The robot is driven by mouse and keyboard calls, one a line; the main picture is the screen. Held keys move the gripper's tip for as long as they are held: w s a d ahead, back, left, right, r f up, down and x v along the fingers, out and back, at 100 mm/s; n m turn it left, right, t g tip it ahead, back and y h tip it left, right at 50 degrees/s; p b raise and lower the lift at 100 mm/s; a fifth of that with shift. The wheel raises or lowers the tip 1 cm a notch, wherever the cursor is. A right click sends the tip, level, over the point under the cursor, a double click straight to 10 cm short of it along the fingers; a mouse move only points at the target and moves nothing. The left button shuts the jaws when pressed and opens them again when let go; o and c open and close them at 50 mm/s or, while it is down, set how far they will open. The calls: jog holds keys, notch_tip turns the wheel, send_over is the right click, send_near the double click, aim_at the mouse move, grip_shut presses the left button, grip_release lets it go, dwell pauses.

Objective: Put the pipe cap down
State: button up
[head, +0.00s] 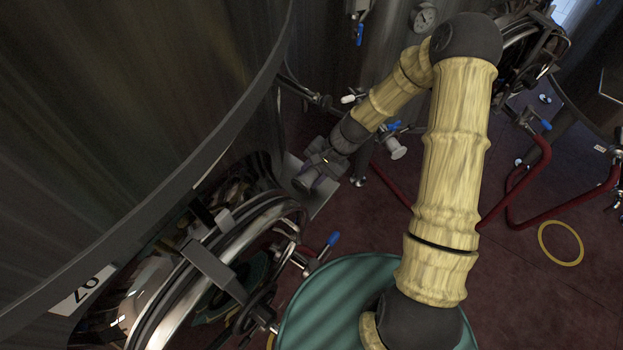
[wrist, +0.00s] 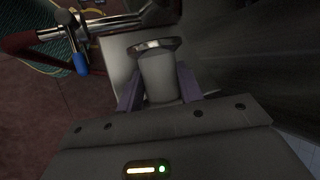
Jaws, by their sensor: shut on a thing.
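The pipe cap (wrist: 158,78) is a grey, slightly tapered cylinder with a shiny metal rim at its far end. In the wrist view it sits between the two purple fingers of my gripper (wrist: 159,87), which is shut on it. In the head view my gripper (head: 318,172) is beside the large steel tank, above a light grey plate (head: 322,200). The cap (head: 303,181) shows there only as a small grey end at the fingers. The plate also shows behind the cap in the wrist view (wrist: 118,62). I cannot tell whether the cap touches it.
The large steel tank (head: 130,90) fills the left, with a round metal hatch (head: 220,260) below it. A blue-handled valve (head: 332,240) stands near the hatch. Red hoses (head: 525,185) and a yellow ring (head: 560,243) lie right on the dark red floor. Open floor shows around the ring.

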aim_at(311, 181)
jog(key=shift+f, duration=1.45)
jog(key=shift+f, duration=0.1)
jog(key=o, duration=1.1)
jog(key=b+v, duration=0.2)
jog(key=v, duration=1)
